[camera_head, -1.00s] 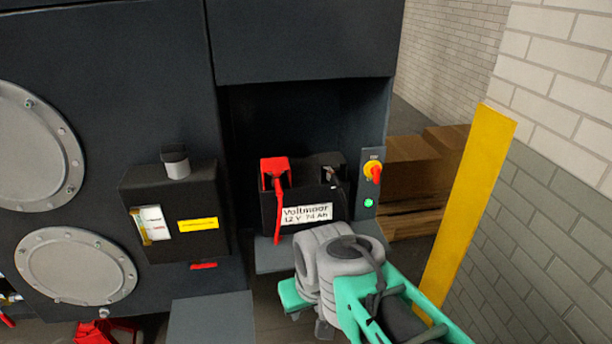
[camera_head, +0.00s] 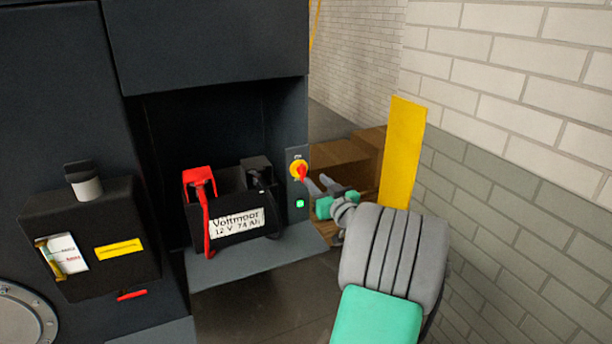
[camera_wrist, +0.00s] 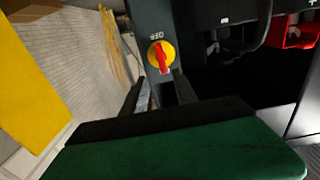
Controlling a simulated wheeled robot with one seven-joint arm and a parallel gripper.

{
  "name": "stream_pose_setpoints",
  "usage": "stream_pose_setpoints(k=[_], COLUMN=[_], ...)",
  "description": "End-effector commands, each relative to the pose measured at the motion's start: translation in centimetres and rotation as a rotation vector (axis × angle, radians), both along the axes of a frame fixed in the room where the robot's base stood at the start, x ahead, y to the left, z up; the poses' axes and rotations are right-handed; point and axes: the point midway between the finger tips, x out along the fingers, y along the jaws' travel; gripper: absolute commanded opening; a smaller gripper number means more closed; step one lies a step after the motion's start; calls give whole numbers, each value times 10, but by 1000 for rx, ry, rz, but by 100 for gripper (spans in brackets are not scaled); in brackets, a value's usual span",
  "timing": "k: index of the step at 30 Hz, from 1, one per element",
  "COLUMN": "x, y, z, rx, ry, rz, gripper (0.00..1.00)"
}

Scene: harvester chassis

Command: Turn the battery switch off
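The battery switch (camera_head: 299,170) is a yellow dial with a red handle on a narrow dark panel. It also shows in the wrist view (camera_wrist: 161,55), with an upside-down OFF label beside the dial. A green lamp (camera_head: 300,203) glows below the switch in the head view. My gripper (camera_head: 320,185) is just right of and in front of the panel, its two grey fingers parted and pointing towards the switch. In the wrist view my gripper (camera_wrist: 160,92) shows a gap between its fingers, with the switch beyond them. Nothing is held; contact with the handle is not visible.
A black battery (camera_head: 237,222) with red and black terminals sits on a shelf left of the panel. A yellow post (camera_head: 403,150) stands right of my gripper. Cardboard boxes (camera_head: 343,163) lie behind it. A dark box with a yellow label (camera_head: 119,250) is at the left.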

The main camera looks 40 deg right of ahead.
Motion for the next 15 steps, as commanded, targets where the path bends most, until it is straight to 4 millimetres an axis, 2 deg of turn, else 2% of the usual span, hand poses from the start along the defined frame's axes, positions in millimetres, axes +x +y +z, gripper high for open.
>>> stream_pose_setpoints(k=[9, 15], x=[57, 71], y=[-13, -18], z=[3, 1], rx=[2, 2], ry=[3, 3], rz=[7, 5], gripper=[35, 35])
